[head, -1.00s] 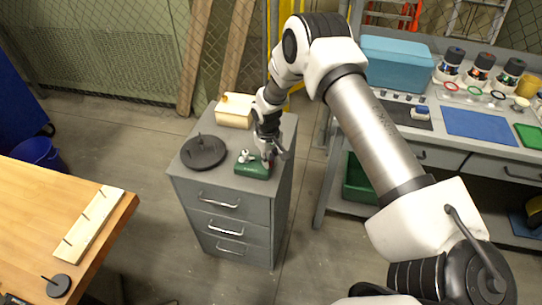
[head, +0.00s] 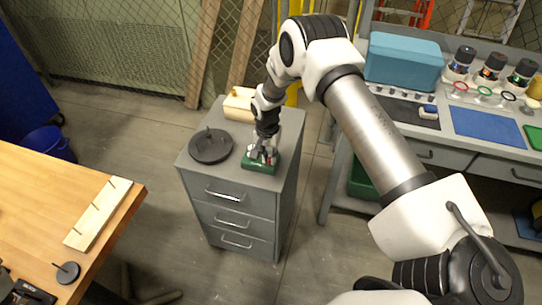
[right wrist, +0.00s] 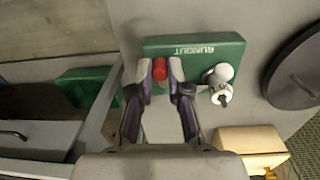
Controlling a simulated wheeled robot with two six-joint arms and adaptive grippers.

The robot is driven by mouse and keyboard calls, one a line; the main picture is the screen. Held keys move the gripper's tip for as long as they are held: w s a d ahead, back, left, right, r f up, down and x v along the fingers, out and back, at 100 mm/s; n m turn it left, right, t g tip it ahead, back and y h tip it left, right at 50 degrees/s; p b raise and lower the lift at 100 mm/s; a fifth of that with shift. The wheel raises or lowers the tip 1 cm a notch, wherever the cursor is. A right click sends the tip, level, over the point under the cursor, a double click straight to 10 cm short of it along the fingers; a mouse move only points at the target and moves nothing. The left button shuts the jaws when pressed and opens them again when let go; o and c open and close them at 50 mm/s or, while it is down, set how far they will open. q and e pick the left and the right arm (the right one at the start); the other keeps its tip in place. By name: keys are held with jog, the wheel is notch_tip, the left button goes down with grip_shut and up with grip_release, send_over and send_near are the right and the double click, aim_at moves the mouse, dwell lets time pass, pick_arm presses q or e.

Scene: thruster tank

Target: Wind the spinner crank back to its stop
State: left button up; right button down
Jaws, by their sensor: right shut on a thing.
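The green spinner box (head: 262,166) stands on top of the grey cabinet, by its front right edge. In the right wrist view the box (right wrist: 200,42) bears white lettering and has a white knobbed fitting (right wrist: 219,83) beside it. My right gripper (head: 262,152) reaches down onto the box from above. In the wrist view its fingers (right wrist: 160,72) are closed about the crank's red knob (right wrist: 159,68), one on each side. The crank's arm and its stop are hidden or too small to make out. A dark shape, perhaps my left gripper (head: 30,292), is cut off at the lower left.
A dark round disc (head: 210,146) with a peg lies left of the box on the cabinet (head: 232,190). A cream block (head: 239,104) stands behind. A wooden table (head: 60,178) with a pegged board (head: 98,212) is at left, a workbench with a blue case (head: 402,62) at right.

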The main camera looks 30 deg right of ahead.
aim_at(267, 164)
jog(key=shift+a+m, duration=0.1)
jog(key=shift+m, duration=0.5)
jog(key=shift+w, duration=0.1)
jog(key=c, duration=1.1)
grip_release()
jog(key=r, duration=1.1)
jog(key=shift+w+a+r, duration=0.15)
jog(key=shift+w+r, duration=0.1)
jog(key=shift+r, duration=0.15)
